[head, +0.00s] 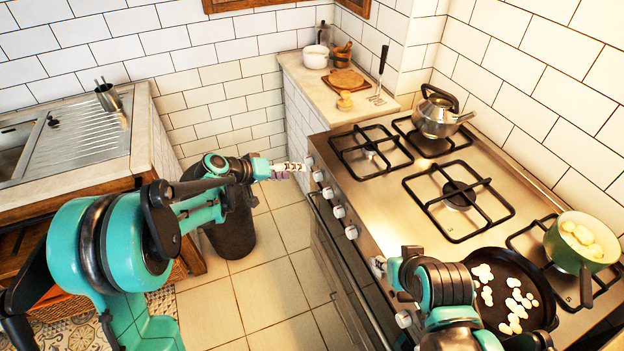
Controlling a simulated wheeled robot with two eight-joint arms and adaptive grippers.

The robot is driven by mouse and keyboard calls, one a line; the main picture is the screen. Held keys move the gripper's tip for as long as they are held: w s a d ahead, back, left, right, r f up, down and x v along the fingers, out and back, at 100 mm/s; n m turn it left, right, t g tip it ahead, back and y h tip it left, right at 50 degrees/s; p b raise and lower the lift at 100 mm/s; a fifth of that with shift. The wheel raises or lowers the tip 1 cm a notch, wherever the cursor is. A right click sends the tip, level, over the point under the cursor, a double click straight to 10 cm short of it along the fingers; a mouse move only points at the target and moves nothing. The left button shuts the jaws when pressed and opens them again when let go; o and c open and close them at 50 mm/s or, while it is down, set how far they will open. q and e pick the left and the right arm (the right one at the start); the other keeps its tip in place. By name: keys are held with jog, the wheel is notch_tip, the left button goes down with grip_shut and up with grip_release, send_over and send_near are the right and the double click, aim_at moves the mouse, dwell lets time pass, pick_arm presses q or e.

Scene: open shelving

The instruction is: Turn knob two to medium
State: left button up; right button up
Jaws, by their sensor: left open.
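Several white knobs line the front edge of the stove (366,188), among them a far knob (309,161), a second knob from the far end (318,176), a third (328,193) and a nearer one (351,232). No readable number shows which is knob two, and their settings are too small to read. My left gripper (292,167) is open and empty, its fingers pointing right, close to the far knobs. I cannot tell whether it touches one. My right gripper (383,266) is by the near knobs, partly hidden by its own wrist; its finger opening is unclear.
A kettle (437,117) stands on a back burner. A dark pan (507,270) with pale pieces and a green pot (580,243) are at the right. A dark bin (230,225) stands on the floor below my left forearm. The floor before the oven is clear.

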pick_arm(q)
jog(key=w+f+h, duration=0.3)
jog(key=w+f, duration=0.3)
jog(key=f, duration=0.1)
jog(key=t+h, duration=0.2)
jog(key=h, duration=0.2)
send_near(318, 176)
jog(key=w+f, duration=0.1)
jog(key=b+x, duration=0.1)
jog(key=x, duration=0.6)
jog(key=shift+w+d+f+m, duration=0.2)
jog(key=shift+d+m, duration=0.05)
jog(key=shift+m, duration=0.15)
